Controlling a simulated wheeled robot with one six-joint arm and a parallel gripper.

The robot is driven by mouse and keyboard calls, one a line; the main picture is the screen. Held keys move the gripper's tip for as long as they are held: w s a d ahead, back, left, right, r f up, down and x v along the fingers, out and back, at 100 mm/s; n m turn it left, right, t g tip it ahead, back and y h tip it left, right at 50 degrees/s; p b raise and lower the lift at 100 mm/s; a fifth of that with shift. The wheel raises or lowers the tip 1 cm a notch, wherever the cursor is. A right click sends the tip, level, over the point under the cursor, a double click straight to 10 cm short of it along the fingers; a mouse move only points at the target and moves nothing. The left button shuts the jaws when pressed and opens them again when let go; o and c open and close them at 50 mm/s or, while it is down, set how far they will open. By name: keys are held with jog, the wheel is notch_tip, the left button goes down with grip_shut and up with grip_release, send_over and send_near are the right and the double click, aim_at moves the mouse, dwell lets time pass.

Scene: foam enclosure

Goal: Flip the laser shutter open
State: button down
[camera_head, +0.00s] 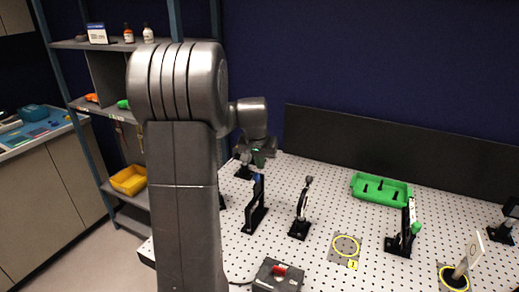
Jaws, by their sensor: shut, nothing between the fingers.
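My gripper (259,163) hangs at the end of my grey arm, over the left part of the perforated table. Its fingers are small and dark here, shut, with nothing seen between them. Just below it stands a black upright mount (255,210) with a blue spot near its top. It may be the laser shutter, but I cannot tell for sure, nor whether a flap is open. I cannot tell whether the gripper touches it. A second black post mount with a light-coloured part (301,210) stands to its right.
The perforated white table (330,190) has a dark back panel (400,145). A green tray (381,191), a black mount with green parts (403,232), a yellow-ringed plate (346,247) and a dark box with a red switch (277,277) are on it. A shelf rack stands left.

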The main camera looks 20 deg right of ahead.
jog(key=s+a, duration=0.2)
jog(key=shift+s+r, duration=0.2)
jog(key=shift+s, duration=0.1)
jog(key=s+a, duration=0.1)
jog(key=a, duration=0.1)
jog(key=s+a+b, duration=0.1)
jog(key=s, duration=0.1)
jog(key=shift+s+a+b, duration=0.2)
jog(key=shift+a+b, duration=0.1)
jog(key=shift+a, duration=0.1)
jog(key=shift+f, duration=0.1)
